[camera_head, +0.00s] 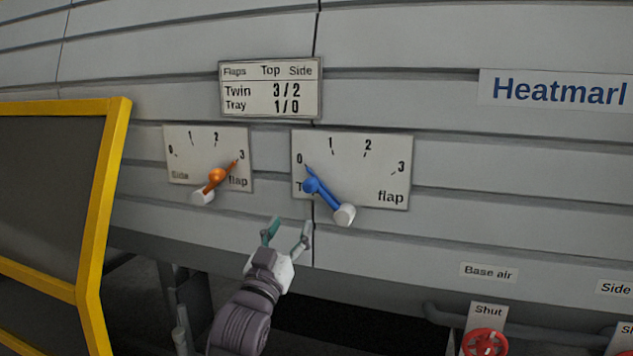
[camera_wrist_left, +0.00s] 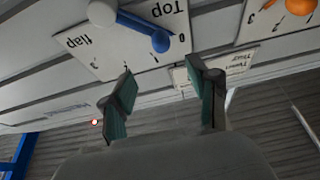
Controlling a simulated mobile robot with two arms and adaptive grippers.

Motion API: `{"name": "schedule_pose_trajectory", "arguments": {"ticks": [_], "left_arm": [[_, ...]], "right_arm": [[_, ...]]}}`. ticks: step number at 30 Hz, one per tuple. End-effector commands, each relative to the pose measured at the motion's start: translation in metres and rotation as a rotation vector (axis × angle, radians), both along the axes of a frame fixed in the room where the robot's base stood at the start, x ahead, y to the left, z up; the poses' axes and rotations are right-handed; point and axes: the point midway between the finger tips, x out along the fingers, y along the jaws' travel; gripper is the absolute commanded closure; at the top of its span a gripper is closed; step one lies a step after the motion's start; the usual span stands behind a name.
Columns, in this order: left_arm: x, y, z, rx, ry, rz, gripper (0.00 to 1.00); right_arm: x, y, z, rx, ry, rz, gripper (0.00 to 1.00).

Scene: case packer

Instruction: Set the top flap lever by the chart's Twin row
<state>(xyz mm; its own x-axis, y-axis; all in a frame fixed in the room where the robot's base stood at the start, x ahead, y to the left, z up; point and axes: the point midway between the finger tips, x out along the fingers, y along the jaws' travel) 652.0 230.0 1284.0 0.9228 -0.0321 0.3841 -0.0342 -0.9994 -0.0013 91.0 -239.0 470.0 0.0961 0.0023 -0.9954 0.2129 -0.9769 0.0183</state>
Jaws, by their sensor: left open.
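The top flap plate (camera_head: 375,150) has marks 0 to 3. Its blue lever (camera_head: 326,194) has a white pivot at lower right, and its tip and round knob (camera_head: 311,186) point up-left at 0. The lever also shows in the left wrist view (camera_wrist_left: 135,25). The chart (camera_head: 270,88) reads Twin 3/2 and Tray 1/0 under Top and Side. My left gripper (camera_head: 286,232) is open and empty, below and left of the blue lever, apart from it. In the left wrist view its fingers (camera_wrist_left: 160,78) show with the blue knob beyond them. My right gripper is out of view.
The side flap plate (camera_head: 205,140) stands to the left, its orange lever (camera_head: 216,176) pointing at 3. A yellow-framed dark panel (camera_head: 115,160) is at far left. A red valve wheel (camera_head: 485,343) sits at lower right.

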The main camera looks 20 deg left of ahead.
Motion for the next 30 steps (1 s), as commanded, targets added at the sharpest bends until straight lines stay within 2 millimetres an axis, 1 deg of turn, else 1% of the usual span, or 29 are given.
{"name": "schedule_pose_trajectory", "arguments": {"ticks": [5, 9, 15, 18, 24, 30], "left_arm": [[0.025, -0.001, 0.014, 0.0, 0.002, 0.0, 0.4], [0.054, -0.002, 0.026, 0.0, 0.002, 0.001, 0.4], [0.092, -0.003, 0.04, 0.001, 0.004, 0.0, 0.4], [0.106, -0.004, 0.044, 0.0, 0.005, 0.0, 0.4], [0.121, -0.005, 0.049, 0.0, 0.004, 0.0, 0.4], [0.124, -0.005, 0.049, 0.0, 0.003, -0.001, 0.4]], "right_arm": [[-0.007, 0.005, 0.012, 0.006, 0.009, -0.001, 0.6], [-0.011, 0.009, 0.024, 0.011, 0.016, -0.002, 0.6], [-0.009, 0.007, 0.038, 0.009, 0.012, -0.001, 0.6], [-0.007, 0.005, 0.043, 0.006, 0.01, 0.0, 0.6], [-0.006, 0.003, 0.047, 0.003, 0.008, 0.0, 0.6], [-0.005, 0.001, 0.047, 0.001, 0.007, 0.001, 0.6]]}}
